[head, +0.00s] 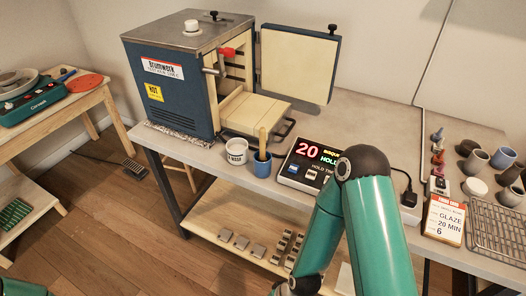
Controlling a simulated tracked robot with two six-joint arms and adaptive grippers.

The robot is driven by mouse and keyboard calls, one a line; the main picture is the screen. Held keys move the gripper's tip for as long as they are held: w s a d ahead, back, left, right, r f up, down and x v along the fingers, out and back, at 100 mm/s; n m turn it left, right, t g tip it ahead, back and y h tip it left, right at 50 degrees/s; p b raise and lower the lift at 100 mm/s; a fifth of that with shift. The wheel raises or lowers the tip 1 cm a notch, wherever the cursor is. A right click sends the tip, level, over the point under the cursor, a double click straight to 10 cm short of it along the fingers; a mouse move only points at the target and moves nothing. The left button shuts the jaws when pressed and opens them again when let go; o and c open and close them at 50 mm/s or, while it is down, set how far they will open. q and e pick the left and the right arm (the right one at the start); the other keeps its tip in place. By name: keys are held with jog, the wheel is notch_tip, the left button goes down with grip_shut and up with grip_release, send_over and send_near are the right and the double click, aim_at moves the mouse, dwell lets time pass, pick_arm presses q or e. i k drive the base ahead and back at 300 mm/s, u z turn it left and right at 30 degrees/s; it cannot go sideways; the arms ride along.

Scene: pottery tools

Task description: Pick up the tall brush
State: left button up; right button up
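The tall brush (262,143) stands upright, leaning slightly, in a blue cup (259,168) on the grey table, in front of the kiln. Its light wooden upper part shows above the rim; its lower end is hidden in the cup. Neither gripper is in view. My green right arm is bent across the lower right of the head view, and its far end drops out at the bottom edge. Only a bit of my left arm shows at the bottom left corner.
A white lettered cup (236,152) stands close left of the blue cup. A controller with a red display (310,162) is close on the right. The kiln (178,85) stands behind with its door (298,65) open. Grey cups (476,162) and a wire rack (497,232) are far right.

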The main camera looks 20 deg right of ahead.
aim_at(262, 158)
jog(key=u, duration=0.5)
jog(key=k, duration=1.15)
jog(key=u, duration=0.3)
jog(key=i, duration=1.3)
jog(key=z, duration=0.6)
jog(key=i, duration=0.4)
jog(key=z, duration=0.2)
